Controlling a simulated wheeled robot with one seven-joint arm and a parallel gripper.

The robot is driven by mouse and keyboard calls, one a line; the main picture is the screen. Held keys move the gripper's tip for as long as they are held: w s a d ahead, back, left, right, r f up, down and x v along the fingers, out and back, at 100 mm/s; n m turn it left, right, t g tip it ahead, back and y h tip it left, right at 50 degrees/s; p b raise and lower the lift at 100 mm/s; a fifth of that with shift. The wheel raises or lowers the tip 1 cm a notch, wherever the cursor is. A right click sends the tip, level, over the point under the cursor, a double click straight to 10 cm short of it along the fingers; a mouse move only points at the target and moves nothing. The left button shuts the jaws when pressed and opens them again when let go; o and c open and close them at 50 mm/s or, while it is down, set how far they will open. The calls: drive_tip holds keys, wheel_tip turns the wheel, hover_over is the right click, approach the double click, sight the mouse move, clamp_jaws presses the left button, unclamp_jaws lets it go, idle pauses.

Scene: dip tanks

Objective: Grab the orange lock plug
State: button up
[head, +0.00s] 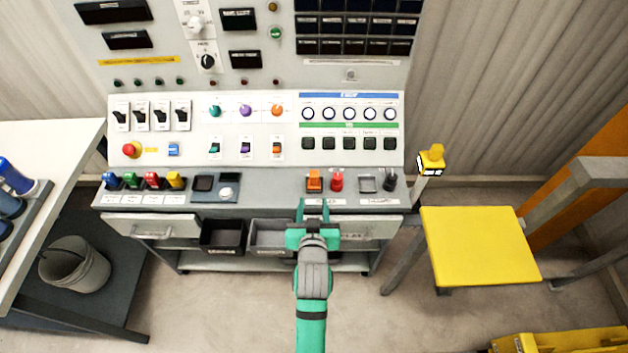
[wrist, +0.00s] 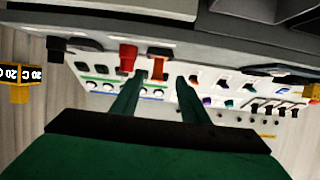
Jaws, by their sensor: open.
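The orange lock plug (head: 314,181) stands on the grey ledge of the control console, left of a red plug (head: 337,181). In the wrist view, which is turned upside down, the orange plug (wrist: 158,66) shows ahead, between the lines of my two fingers, with the red plug (wrist: 128,58) left of it. My gripper (head: 313,207) is green, open and empty. In the head view it is just in front of the ledge, in line with the orange plug. In the wrist view the fingertips (wrist: 161,82) are apart, with nothing between them; I cannot tell their exact distance to the plug.
Blue, green, red and yellow plugs (head: 143,181) stand at the ledge's left. A black holder (head: 389,180) is at its right. Bins (head: 222,236) sit below the ledge. A yellow platform (head: 479,246) is at right, a white table (head: 45,170) at left.

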sight(314, 181)
drive_tip(key=x, duration=0.4)
drive_tip(key=r+x, duration=0.1)
drive_tip(key=x, duration=0.7)
drive_tip(key=shift+w+d+r, duration=0.15)
drive_tip(key=shift+w+r, duration=0.05)
drive_tip(key=shift+w, duration=0.2)
drive_tip(key=shift+c, duration=0.3)
clamp_jaws()
